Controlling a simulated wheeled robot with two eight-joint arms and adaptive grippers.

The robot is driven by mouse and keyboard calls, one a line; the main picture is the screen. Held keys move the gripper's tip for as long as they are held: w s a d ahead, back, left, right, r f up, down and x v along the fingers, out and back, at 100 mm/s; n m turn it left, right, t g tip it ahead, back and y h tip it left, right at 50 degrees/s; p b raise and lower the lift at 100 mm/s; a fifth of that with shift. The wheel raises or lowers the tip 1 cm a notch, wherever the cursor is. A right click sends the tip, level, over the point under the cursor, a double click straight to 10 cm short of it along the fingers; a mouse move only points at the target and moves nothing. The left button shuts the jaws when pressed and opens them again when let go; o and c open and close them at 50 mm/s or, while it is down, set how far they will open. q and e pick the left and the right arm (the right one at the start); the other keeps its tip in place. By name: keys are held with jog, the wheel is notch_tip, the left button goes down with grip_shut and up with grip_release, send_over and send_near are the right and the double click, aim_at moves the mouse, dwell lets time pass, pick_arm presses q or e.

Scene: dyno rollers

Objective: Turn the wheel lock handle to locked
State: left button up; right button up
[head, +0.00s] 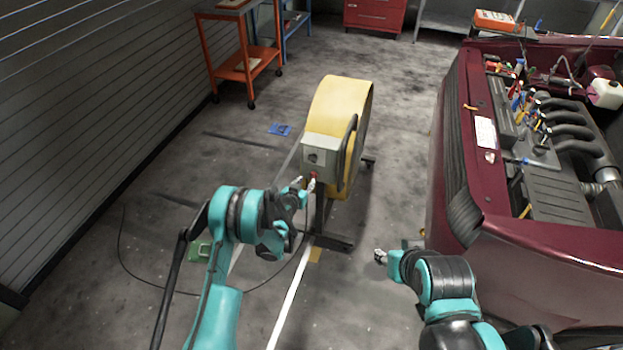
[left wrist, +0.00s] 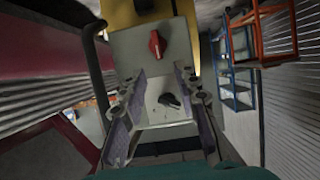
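A grey control box (head: 318,155) is on the near side of a yellow drum-shaped machine (head: 342,95). The box has a dark knob (head: 314,157) on its face and a small red knob (head: 313,175) near its lower edge. In the left wrist view, the red knob (left wrist: 157,43) is beyond the fingertips, and the dark knob (left wrist: 170,99) shows between the fingers. I cannot tell which is the wheel lock handle. My left gripper (head: 305,184) is open and empty in front of the box; contact is unclear. My right gripper (head: 380,257) is beside the car, its fingers too small to read.
A dark red car (head: 465,190) with its engine bay exposed stands at the right. An orange cart (head: 240,72) is at the back left. A curved black bar (head: 347,150) runs beside the box. A cable (head: 122,255) lies on the floor.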

aim_at(312, 176)
pick_arm(q)
jog(key=b+x, duration=0.1)
jog(key=x, duration=0.2)
jog(key=f+b+x, duration=0.1)
jog(key=x, duration=0.3)
jog(key=shift+s, duration=0.2)
jog(key=shift+w+d+f+b, duration=0.1)
jog(key=shift+w+d+b, duration=0.1)
jog(key=shift+w+b, duration=0.25)
jog(key=shift+w, duration=0.1)
grip_shut()
